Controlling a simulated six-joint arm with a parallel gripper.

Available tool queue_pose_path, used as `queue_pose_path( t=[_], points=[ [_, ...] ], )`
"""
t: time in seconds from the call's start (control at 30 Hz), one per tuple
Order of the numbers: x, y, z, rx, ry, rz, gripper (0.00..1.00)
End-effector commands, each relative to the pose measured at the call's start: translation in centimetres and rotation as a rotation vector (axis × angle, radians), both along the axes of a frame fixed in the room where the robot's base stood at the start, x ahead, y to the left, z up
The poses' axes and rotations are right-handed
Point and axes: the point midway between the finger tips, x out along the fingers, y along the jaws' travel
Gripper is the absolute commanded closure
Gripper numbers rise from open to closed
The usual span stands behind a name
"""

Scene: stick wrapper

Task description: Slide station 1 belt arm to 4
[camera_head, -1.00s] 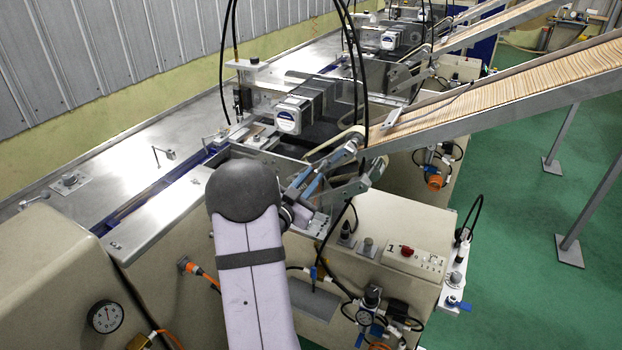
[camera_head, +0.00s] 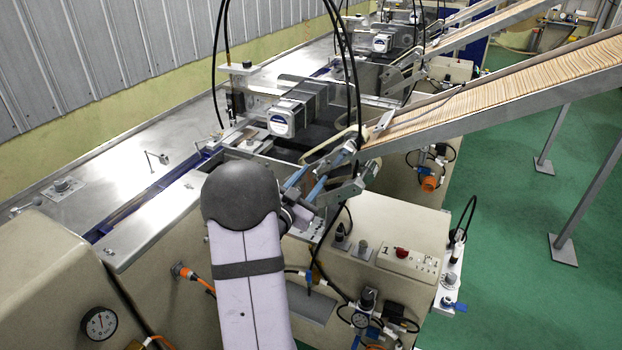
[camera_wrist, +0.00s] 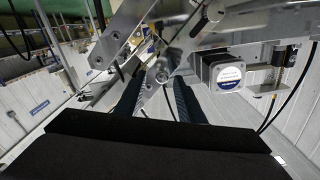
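The station 1 machine (camera_head: 400,230) has a "1" on its front panel. A cream belt loop (camera_head: 333,147) and metal arm plates (camera_head: 345,190) sit at the foot of the stick chute; I take this to be the belt arm. My gripper (camera_head: 318,180) is at these plates, partly hidden behind my arm. In the wrist view my gripper (camera_wrist: 157,85) has two dark ribbed fingers standing apart. A metal plate with a round bolt (camera_wrist: 162,75) shows between or just beyond them; I cannot tell if they touch it. No position marks are readable.
The stick-filled chute (camera_head: 480,105) slopes up to the right. The control panel (camera_head: 408,262) is in front. Green floor (camera_head: 510,270) lies open at the right.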

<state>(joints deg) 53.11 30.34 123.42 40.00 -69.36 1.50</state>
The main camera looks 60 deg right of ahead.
Motion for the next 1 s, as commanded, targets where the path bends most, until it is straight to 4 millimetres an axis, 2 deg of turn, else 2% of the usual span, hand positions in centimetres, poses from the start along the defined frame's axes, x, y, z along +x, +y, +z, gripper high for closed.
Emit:
queue_pose_path(
  t=[0.53,0.7,1.0],
  points=[
    [0.1,6.3,0.0,-0.003,-0.002,0.001,0.65],
    [0.0,7.1,0.1,-0.003,-0.002,-0.001,0.65],
    [0.0,7.1,0.1,-0.003,-0.001,-0.002,0.65]
  ],
)
